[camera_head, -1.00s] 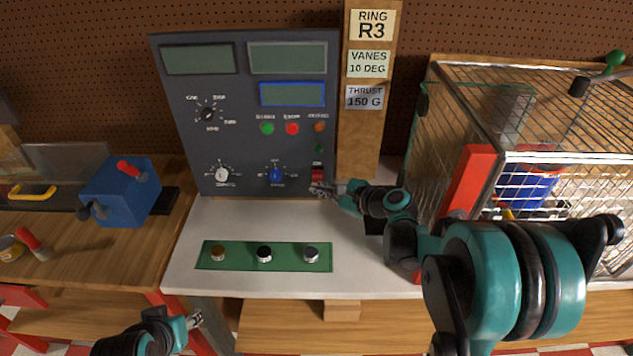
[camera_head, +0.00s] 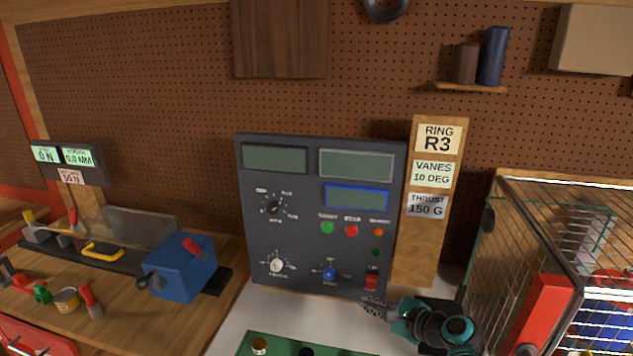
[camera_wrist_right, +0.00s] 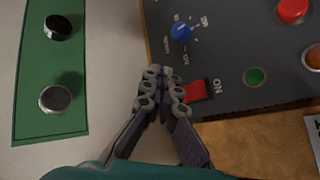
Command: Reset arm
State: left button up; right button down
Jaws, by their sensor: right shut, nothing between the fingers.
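My right gripper (camera_head: 375,306) is shut and empty, just in front of the lower right corner of the dark control panel (camera_head: 296,215). In the right wrist view its fingertips (camera_wrist_right: 161,72) are together beside the red rocker switch (camera_wrist_right: 196,91), which is marked ON. I cannot tell whether they touch the panel. The red switch also shows in the head view (camera_head: 371,281), right of the blue knob (camera_head: 329,273). The panel's three screens are blank. My left gripper is out of the head view.
A green strip (camera_head: 262,344) with round knobs lies on the white bench in front of the panel. A wire cage (camera_head: 497,235) with a red upright (camera_head: 541,315) stands at the right. A blue box (camera_head: 177,268) sits on the wooden bench at left. A label post (camera_head: 418,240) stands beside the panel.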

jog(key=s+f+n+g+h, duration=0.1)
jog(key=s+n+h, duration=0.2)
jog(key=s+n, duration=0.7)
jog(key=s+f+n+g+h, duration=0.1)
jog(key=s+n+h, duration=0.3)
jog(key=s+n, duration=0.7)
jog(key=shift+s+d+f+n+g, duration=0.25)
jog(key=shift+s+d+n+g, duration=0.05)
jog(key=shift+s+g, duration=0.5)
